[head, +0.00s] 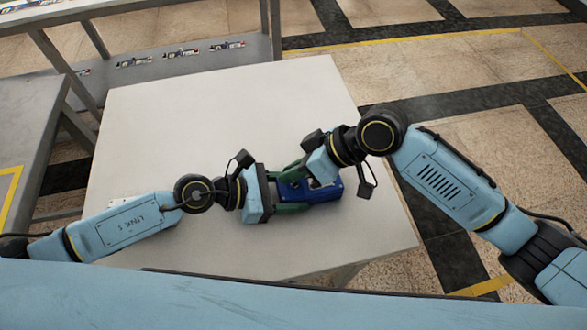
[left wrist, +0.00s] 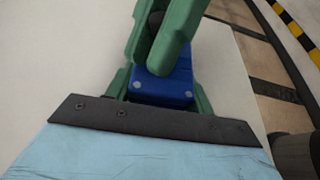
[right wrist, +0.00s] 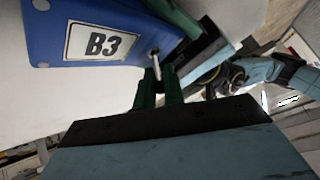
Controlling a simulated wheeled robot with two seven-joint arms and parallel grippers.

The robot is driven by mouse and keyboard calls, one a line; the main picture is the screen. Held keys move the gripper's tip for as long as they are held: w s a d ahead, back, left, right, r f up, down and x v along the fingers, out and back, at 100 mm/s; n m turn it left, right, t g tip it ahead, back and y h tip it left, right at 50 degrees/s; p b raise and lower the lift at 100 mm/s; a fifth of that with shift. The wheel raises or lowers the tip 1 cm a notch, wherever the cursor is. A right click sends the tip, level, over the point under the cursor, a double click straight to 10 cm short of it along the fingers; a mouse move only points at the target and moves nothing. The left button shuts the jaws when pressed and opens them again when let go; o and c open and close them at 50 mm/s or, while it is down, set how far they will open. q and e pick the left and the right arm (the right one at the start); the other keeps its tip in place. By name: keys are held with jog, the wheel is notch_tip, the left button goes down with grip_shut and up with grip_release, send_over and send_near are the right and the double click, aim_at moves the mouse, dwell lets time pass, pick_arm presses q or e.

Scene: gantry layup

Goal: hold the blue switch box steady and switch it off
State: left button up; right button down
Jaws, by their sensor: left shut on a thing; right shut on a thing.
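The blue switch box (head: 328,192) rests on the pale table. My left gripper (head: 290,192) is shut on it from the left, with a green finger along each side. In the left wrist view the blue body (left wrist: 160,87) sits between those fingers. In the right wrist view the box (right wrist: 45,25) has a white label (right wrist: 97,42) reading B3 and a thin metal switch lever (right wrist: 155,58). My right gripper (right wrist: 158,80) comes from above, its fingertips closed around the lever. The lever's exact position is hard to tell, and the fingers partly hide it.
The pale table (head: 210,110) is mostly clear behind the box. Its right edge is close to my right arm. A grey shelf (head: 200,75) with several small parts stands beyond the far edge. A grey bench (head: 30,120) stands at the left.

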dwell(0.3)
jog(key=c, duration=1.5)
grip_release()
